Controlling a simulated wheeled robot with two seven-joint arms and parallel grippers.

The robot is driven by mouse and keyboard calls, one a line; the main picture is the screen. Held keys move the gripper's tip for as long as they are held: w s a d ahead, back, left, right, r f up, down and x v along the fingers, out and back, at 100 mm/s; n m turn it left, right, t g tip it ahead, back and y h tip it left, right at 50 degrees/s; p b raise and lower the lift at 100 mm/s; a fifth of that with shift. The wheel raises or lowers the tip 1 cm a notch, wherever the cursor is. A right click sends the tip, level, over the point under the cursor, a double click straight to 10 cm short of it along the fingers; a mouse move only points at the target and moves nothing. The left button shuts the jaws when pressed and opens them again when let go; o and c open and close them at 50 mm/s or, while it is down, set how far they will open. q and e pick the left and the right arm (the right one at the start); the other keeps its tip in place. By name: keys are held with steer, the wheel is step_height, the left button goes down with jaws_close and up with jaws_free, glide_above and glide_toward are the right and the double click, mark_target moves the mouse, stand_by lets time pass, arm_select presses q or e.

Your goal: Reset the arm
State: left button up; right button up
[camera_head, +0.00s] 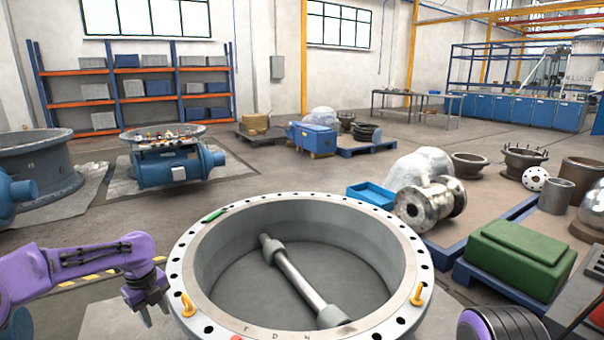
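My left arm comes in from the left, and its gripper (154,313) points down just left of the large grey valve ring. The two dark fingers look apart, with nothing between them. The valve ring (199,262) has a pale, holed flange and a shaft (300,280) lying across its inside. A green piece (214,215) lies on the flange at the upper left. A purple and black part of my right arm shows at the bottom right; its gripper is out of the picture.
Yellow lifting eyes (188,306) and (417,295) stand up from the flange near my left gripper and at the right. A green box (520,255) on a blue pallet is at the right. A blue valve machine (170,165) stands behind on open floor.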

arm_select(q)
steer(key=w+d+f+n+t+h, duration=0.2)
steer(key=w+d+f+n+t, duration=0.25)
steer(key=d+n, duration=0.55)
steer(key=s+d+f+n+t+p, duration=0.25)
steer(key=s+f+n, duration=0.6)
steer(key=n, duration=0.45)
steer(key=s+a+n+g+y+p, duration=0.2)
steer(key=s+n, duration=0.2)
steer(key=s, duration=1.3)
steer(key=s+a+f+n+g+y+p, duration=0.1)
steer(key=s+a+n+g+y+p, duration=0.1)
steer(key=s, duration=1.6)
steer(key=shift+a+f+n+y+p, duration=0.2)
steer(key=shift+a+n+y+p, duration=0.6)
steer(key=shift+n, duration=0.4)
arm_select(e)
step_height(320, 180, up, 8)
steer(key=shift+w, duration=0.2)
